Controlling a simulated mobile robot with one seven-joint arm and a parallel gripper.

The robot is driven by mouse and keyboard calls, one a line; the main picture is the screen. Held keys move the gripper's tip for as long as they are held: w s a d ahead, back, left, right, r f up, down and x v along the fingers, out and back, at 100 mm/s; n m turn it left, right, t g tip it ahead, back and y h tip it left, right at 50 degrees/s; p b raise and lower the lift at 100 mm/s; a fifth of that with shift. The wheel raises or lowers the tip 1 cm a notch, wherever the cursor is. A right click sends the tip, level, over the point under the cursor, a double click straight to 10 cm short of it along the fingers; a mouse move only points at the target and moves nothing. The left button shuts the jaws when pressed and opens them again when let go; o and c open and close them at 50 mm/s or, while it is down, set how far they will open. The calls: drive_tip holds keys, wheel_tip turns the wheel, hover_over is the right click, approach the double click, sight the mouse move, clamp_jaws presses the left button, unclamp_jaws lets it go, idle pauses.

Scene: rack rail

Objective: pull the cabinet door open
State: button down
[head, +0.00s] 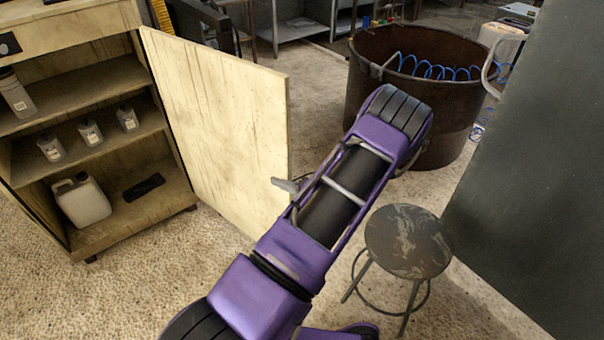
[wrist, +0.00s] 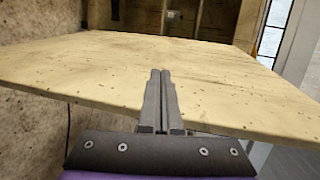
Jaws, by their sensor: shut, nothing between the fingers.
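The cabinet (head: 170,168) stands at the left in the head view, with its pale, stained door (head: 222,115) swung wide open on the hinge side at the right. The shelves inside are exposed. The door also fills the middle of the wrist view (wrist: 90,65) as a broad pale panel. My gripper (wrist: 160,75) shows in the wrist view with its two fingers together and nothing between them. The fingers overlap the door panel in the picture; I cannot tell whether they touch it. A grey handle-like piece (head: 286,185) shows beside the door's free edge.
Several small bottles (head: 90,133) and a white jug (head: 81,200) stand on the cabinet shelves. A round stool (head: 408,240) stands right of my arm. A rusty drum (head: 440,110) with a blue coiled hose is behind. A dark panel (head: 540,170) bounds the right side.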

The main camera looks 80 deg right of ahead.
drive_tip(key=s+d+m+g+h, duration=0.2)
drive_tip(key=s+m+h, duration=0.3)
drive_tip(key=s, duration=0.7)
drive_tip(key=w+d+n+h+b, duration=0.1)
drive_tip(key=w+d, duration=0.5)
drive_tip(key=d, duration=0.2)
drive_tip(key=a, duration=0.1)
drive_tip(key=w+a, duration=0.2)
drive_tip(key=a, duration=0.1)
drive_tip(key=shift+a+r, duration=0.1)
drive_tip(key=shift+r, duration=0.1)
